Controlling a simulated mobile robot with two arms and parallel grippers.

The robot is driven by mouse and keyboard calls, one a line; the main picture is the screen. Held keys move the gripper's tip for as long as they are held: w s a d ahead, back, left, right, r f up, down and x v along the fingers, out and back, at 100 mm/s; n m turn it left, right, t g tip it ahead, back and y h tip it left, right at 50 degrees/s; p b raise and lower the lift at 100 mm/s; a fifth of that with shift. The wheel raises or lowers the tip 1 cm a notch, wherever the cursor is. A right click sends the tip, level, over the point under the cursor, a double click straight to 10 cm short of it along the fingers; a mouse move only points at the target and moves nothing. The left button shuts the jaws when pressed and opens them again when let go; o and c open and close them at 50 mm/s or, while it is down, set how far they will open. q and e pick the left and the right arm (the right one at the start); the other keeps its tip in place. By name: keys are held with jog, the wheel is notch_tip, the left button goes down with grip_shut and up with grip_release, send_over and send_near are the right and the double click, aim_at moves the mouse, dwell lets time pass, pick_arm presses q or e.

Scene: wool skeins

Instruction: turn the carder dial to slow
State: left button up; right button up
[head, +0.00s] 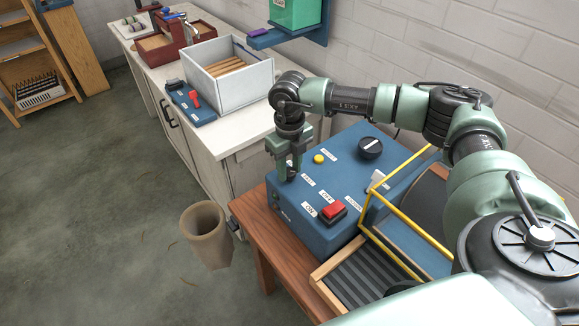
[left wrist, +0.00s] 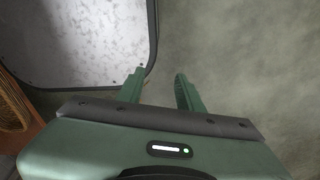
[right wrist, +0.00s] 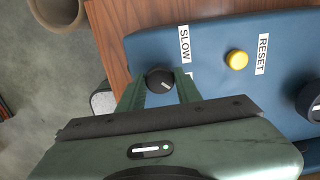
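The carder is a blue box (head: 290,215) on a wooden table. In the right wrist view a small black dial (right wrist: 160,80) with a short white mark sits near the box's edge. A SLOW label (right wrist: 184,45) lies above and right of it; another label is partly hidden by a finger. My right gripper (right wrist: 159,75) is open, its fingers on either side of the dial with no clear grip on it. In the head view this gripper (head: 291,172) points down at the box's left part and hides the dial. My left gripper (left wrist: 160,73) is open and empty.
The box also carries a yellow button (head: 318,158), a larger black knob (head: 370,147) and a red switch (head: 333,211). A yellow guard frame (head: 408,265) stands at its right. A tan bin (head: 206,236) stands on the floor. A counter with a grey box (head: 232,82) lies behind.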

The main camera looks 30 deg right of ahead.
grip_shut()
jog(key=n+b, duration=0.2)
jog(key=n, duration=0.1)
jog(key=shift+f, duration=0.15)
jog(key=n+b, duration=0.3)
jog(key=shift+n, duration=0.4)
jog(key=n+b, duration=0.3)
jog(key=n, duration=0.3)
jog(key=shift+w, duration=0.1)
pick_arm(q)
notch_tip(320, 180, down, 11)
jog(key=s+b, duration=0.1)
jog(key=b, duration=0.1)
jog(key=shift+a+r, duration=0.2)
jog(key=shift+a, duration=0.15)
pick_arm(e)
jog(key=n, duration=0.5)
jog(key=shift+r, duration=0.25)
pick_arm(q)
jog(key=shift+b, duration=0.3)
pick_arm(e)
jog(key=o, duration=0.9)
grip_release()
jog(key=shift+c, duration=0.2)
